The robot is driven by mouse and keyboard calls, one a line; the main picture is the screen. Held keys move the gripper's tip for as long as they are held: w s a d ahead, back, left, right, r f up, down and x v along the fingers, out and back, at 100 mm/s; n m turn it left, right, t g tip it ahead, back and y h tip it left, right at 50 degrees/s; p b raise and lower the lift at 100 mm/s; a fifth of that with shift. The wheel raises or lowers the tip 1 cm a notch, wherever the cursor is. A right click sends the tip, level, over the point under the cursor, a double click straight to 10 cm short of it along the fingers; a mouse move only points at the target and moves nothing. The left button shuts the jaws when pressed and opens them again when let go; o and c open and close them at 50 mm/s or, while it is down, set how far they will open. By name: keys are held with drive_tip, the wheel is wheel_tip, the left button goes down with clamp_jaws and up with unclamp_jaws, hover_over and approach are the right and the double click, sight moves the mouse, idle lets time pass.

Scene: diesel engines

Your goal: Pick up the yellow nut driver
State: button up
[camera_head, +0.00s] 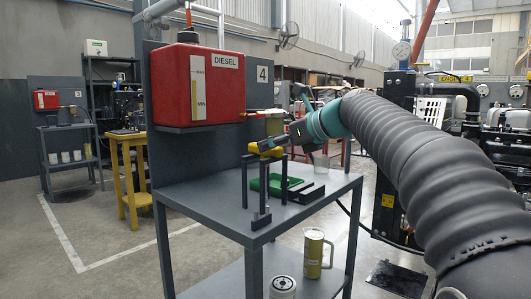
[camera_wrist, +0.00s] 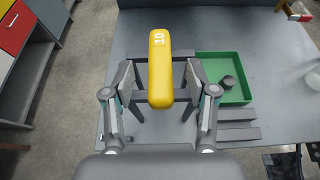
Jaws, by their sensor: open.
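The yellow nut driver (camera_wrist: 160,60) has a handle marked 10. In the wrist view it lies lengthwise between the fingers of my gripper (camera_wrist: 160,85), which is open with a visible gap on each side of the handle. The driver rests on a dark stand whose bars show on both sides of it. In the head view the yellow handle (camera_head: 253,147) shows at the top of the stand, above the grey table (camera_head: 215,196), with my gripper (camera_head: 270,143) around or beside it. The driver's shaft is hidden.
A green tray (camera_wrist: 247,75) holding a small dark part lies right of the stand, with dark bars (camera_wrist: 238,133) in front of it. A red diesel tank (camera_head: 205,95) stands behind on a shelf. A clear glass (camera_head: 321,164) stands at the table's right.

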drive_tip(key=x, duration=0.3)
drive_tip(key=shift+w+a+f, duration=0.15)
drive_tip(key=shift+a+f, duration=0.05)
drive_tip(key=shift+a, duration=0.05)
clamp_jaws()
drive_tip(key=shift+r, duration=0.1)
